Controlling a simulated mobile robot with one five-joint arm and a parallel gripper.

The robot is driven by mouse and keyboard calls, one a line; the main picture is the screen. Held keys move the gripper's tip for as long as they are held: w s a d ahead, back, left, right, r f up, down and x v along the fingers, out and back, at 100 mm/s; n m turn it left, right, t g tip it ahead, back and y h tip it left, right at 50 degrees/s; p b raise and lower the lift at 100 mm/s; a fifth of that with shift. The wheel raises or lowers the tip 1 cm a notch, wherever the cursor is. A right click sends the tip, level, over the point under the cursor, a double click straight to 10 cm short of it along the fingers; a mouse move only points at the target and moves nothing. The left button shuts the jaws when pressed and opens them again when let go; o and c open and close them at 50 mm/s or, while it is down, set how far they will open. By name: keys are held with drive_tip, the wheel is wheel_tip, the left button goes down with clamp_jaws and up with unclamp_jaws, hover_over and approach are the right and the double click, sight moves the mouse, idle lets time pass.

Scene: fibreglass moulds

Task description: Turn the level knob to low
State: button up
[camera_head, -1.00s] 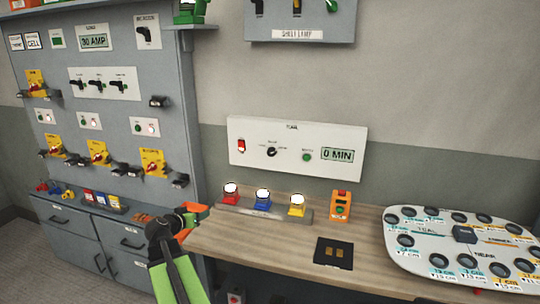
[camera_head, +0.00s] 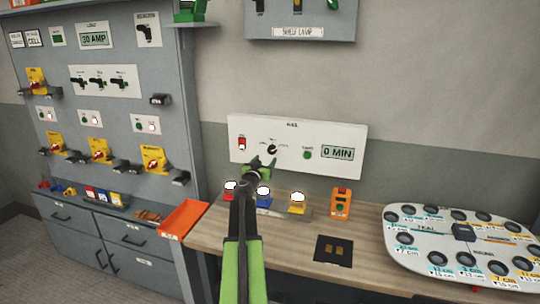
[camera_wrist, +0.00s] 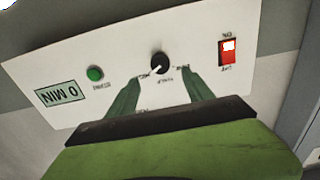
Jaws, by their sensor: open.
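The level knob (camera_head: 272,149) is a small round black dial on a white wall panel (camera_head: 350,163). In the wrist view, which shows the panel upside down, the knob (camera_wrist: 160,63) has a white pointer slanting to the lower left. The small labels around it are too blurred to read. My gripper (camera_head: 262,163) is in front of the panel, just below the knob in the head view. In the wrist view my gripper (camera_wrist: 160,74) is open, its green fingers apart on either side of the knob, with nothing held. Contact with the knob cannot be told.
The panel also has a red rocker switch (camera_head: 242,143), a green button (camera_head: 307,155) and a 0 MIN display (camera_head: 337,153). Below, red, blue and yellow (camera_head: 297,204) lamp buttons and an orange box (camera_head: 341,204) stand on the bench. An orange tray (camera_head: 183,219) is at left.

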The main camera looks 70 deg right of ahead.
sight(271, 151)
drive_tip(key=d, duration=0.8)
drive_tip(key=shift+w+d, duration=0.25)
drive_tip(key=shift+d, duration=0.05)
